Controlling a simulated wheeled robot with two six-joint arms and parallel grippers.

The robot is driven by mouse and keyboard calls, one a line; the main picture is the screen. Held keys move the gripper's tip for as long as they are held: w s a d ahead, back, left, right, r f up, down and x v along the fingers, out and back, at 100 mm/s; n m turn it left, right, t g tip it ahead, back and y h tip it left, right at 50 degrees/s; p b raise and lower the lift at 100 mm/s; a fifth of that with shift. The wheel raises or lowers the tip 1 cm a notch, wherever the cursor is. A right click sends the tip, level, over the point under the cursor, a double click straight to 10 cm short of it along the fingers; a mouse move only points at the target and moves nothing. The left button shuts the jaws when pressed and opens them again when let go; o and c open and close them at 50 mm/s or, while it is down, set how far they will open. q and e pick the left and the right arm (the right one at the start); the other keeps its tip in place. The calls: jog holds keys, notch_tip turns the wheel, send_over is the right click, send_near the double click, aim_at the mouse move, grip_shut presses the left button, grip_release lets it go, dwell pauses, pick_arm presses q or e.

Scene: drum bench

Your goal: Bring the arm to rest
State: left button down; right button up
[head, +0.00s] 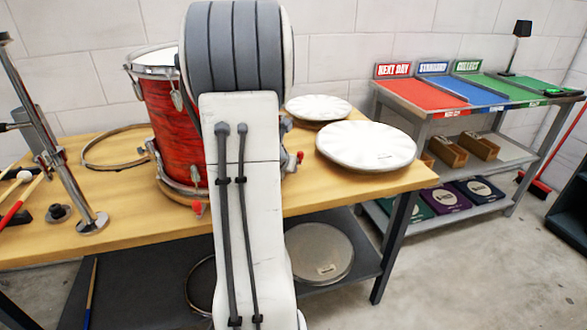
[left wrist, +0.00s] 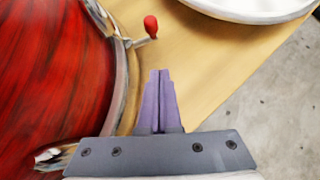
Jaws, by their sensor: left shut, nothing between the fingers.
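My left gripper (left wrist: 160,74) shows in the left wrist view with its purple fingers shut and empty. It is over the wooden bench (left wrist: 225,62), just right of the red drum (left wrist: 50,70) in that view. A red-tipped part (left wrist: 151,27) sticks out from the drum's rim ahead of the fingers. In the head view my arm link stands upright in front of the red drum (head: 168,115) and hides its right part. The left gripper is hidden there. My right gripper is in neither view.
The bench (head: 125,220) also holds two white round drumheads (head: 366,146), a hoop (head: 98,150) and a metal stand (head: 75,190). A lower shelf (head: 350,262) holds another round head (head: 318,252). A rack with red, blue and green mats (head: 425,95) stands at right. Floor shows between them.

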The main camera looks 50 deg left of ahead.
pick_arm(q)
jog(key=v, duration=0.1)
jog(key=p+v, duration=0.1)
jog(key=v, duration=0.3)
jog(key=shift+s+a+r, duration=0.1)
jog(key=shift+s+a, duration=0.15)
jog(key=shift+s, duration=0.2)
